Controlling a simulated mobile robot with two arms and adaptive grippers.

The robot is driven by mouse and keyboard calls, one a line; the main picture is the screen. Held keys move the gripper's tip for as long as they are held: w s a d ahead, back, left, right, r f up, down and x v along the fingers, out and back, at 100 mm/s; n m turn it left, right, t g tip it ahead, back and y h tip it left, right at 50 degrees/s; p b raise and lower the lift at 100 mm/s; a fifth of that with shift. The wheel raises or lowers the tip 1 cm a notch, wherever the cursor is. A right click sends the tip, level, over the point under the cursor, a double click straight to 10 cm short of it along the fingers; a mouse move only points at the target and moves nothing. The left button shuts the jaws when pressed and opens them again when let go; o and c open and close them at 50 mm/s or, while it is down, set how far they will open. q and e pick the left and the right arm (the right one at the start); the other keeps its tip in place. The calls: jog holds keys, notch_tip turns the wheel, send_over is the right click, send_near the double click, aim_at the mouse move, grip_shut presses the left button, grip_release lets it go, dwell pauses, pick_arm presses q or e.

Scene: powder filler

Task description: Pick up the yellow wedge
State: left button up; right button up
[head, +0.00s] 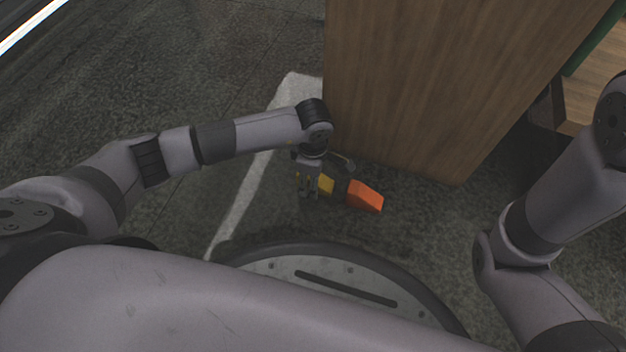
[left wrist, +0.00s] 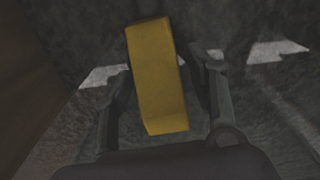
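The yellow wedge (head: 327,184) is low near the floor in the head view, partly hidden by my left gripper (head: 309,188). In the left wrist view the yellow wedge (left wrist: 157,78) stands out as a long yellow block between the two fingers of my left gripper (left wrist: 162,72). The fingers are apart, with a gap visible on each side of the wedge. I cannot tell whether the wedge touches the floor. My right gripper is out of view; only part of my right arm shows.
An orange wedge (head: 365,196) lies just right of the yellow one, with a dark object (head: 341,182) between them. A wooden cabinet (head: 420,80) rises close behind. A white floor line (head: 243,195) runs to the left, where the floor is open.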

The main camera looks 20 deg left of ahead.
pick_arm(q)
jog(key=c, duration=1.1)
jog(key=shift+c, duration=0.2)
jog(key=shift+r, duration=0.1)
